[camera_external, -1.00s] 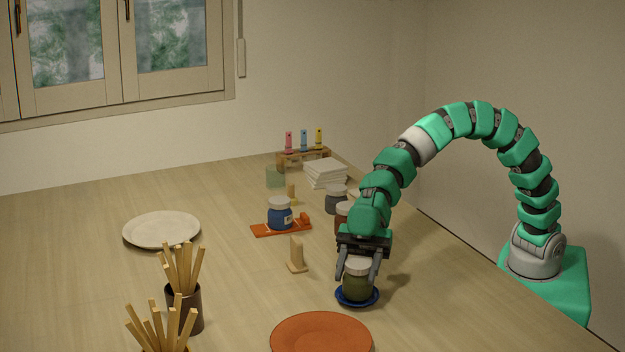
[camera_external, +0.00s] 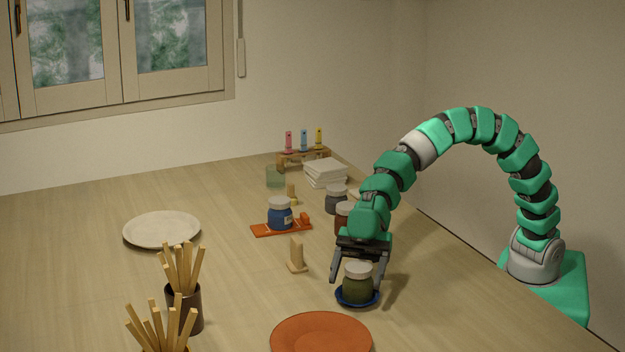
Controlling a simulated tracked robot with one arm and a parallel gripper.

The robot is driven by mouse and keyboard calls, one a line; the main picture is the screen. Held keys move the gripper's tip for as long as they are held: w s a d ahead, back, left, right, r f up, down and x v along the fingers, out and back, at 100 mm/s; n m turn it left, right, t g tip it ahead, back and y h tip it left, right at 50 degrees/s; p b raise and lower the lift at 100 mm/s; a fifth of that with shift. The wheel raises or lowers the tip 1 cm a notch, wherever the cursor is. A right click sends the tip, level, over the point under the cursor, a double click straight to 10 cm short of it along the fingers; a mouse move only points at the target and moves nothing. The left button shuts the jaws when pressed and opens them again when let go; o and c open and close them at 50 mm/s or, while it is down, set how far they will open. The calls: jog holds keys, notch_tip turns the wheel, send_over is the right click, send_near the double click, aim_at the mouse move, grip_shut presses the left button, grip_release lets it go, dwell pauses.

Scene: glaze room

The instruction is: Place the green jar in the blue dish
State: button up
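The green jar (camera_external: 357,287) with a pale lid stands upright in the small blue dish (camera_external: 343,299) near the table's right side. My gripper (camera_external: 358,279) points down at the jar. Its fingers are spread wide, one on each side of the jar, with a visible gap to the jar on the left. The far side of the dish is hidden behind the jar.
An orange plate (camera_external: 320,334) lies just in front of the dish. A small wooden stand (camera_external: 297,256) and a blue jar (camera_external: 279,214) on an orange tray (camera_external: 268,231) are to the left. A brown jar (camera_external: 341,217) stands close behind my gripper. A white plate (camera_external: 161,230) lies farther left.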

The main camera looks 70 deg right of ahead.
jog(key=shift+r, duration=0.15)
jog(key=shift+r+p, duration=0.45)
jog(key=shift+p, duration=0.6)
jog(key=s+v, duration=0.1)
jog(key=v, duration=1)
jog(key=shift+w+d, duration=0.45)
jog(key=shift+w, duration=0.05)
